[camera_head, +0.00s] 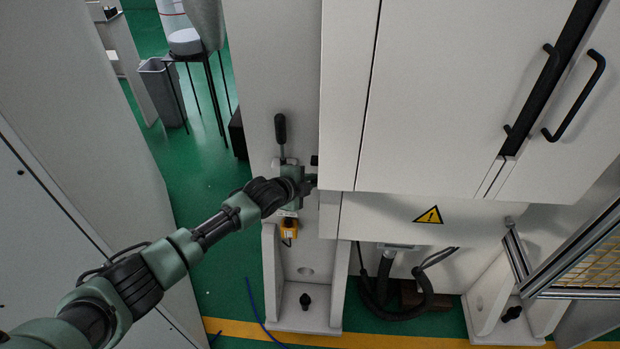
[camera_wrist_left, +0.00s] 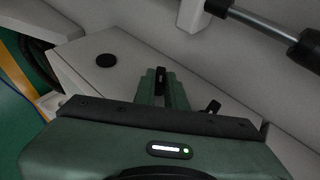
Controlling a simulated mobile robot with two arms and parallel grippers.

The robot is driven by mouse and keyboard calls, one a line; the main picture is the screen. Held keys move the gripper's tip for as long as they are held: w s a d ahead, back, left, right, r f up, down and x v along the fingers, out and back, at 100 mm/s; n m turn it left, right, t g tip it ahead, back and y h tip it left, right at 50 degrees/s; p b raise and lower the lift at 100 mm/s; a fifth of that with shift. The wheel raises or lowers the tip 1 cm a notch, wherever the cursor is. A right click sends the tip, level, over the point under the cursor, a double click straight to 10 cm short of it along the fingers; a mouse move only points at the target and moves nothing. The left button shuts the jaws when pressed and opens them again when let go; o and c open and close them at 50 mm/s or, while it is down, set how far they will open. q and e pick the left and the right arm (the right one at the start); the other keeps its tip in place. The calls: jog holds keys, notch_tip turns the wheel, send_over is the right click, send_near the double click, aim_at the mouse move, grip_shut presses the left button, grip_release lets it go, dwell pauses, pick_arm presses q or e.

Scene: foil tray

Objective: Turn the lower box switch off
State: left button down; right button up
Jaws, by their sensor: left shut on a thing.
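My left gripper (camera_head: 306,182) reaches the grey post beside the white cabinet. In the left wrist view its two green fingers (camera_wrist_left: 158,88) are closed around a small black switch part (camera_wrist_left: 160,78). The switch's box is mostly hidden by the gripper, so I cannot read its position. Another small black piece (camera_wrist_left: 213,107) shows just right of the fingers. A small yellow-orange box (camera_head: 289,229) is on the post just below the gripper. My right gripper is in neither view.
A lever with a black handle (camera_head: 281,130) stands above the gripper; a metal rod with black ends (camera_wrist_left: 265,25) crosses the wrist view's top right. The white cabinet (camera_head: 430,90) stands close on the right. Black hoses (camera_head: 390,290) hang below it.

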pick_arm(q)
jog(key=shift+f, duration=0.1)
jog(key=c, duration=1.5)
grip_release()
jog(key=shift+o, duration=0.2)
jog(key=b+v, duration=0.1)
jog(key=v, duration=0.7)
jog(key=shift+w, duration=0.1)
